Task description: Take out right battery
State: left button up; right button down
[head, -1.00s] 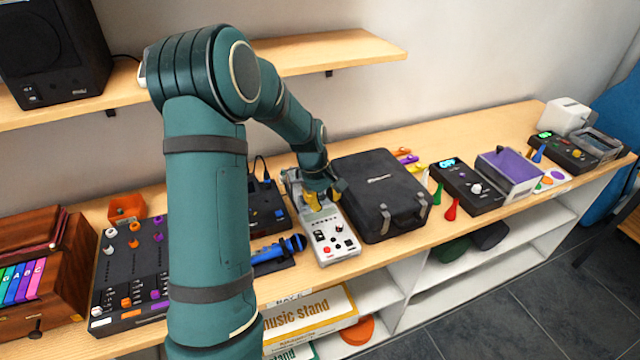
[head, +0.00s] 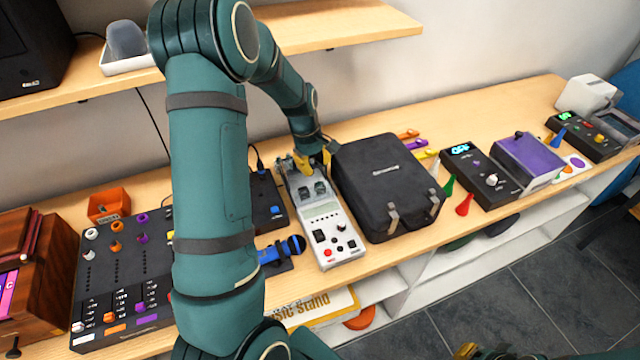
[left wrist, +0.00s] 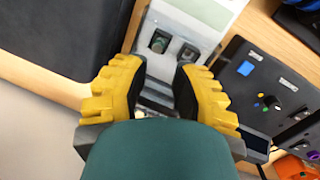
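A light grey device (head: 332,233) with a small screen, a red button and a dark knob lies on the wooden counter. Two dark block-like pieces, apparently the batteries, sit side by side in its far half: the right one (head: 320,188) and the left one (head: 304,193). In the left wrist view the right one (left wrist: 160,42) appears on the left. My left gripper (head: 311,162) is over the device's far end, behind both pieces. Its yellow fingers stand apart with nothing held between them. Yellow parts of my right gripper (head: 468,350) barely show at the bottom edge.
A black case (head: 385,185) stands close to the device's right side. A blue microphone (head: 280,250) and a dark box (head: 265,200) are on its left. A shelf (head: 345,20) runs above the counter. Bare counter shows farther right, along the wall.

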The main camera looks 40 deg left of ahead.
aim_at(319, 179)
pick_arm(q)
jog(key=shift+w+d+f, duration=0.1)
jog(key=shift+w+f, duration=0.1)
jog(key=shift+f, duration=0.95)
jog(key=shift+w+d+f, duration=0.15)
jog(key=shift+f, duration=1.05)
jog(key=shift+w+d+f, duration=0.1)
jog(key=shift+w+f, duration=0.1)
jog(key=shift+f, duration=0.95)
grip_shut()
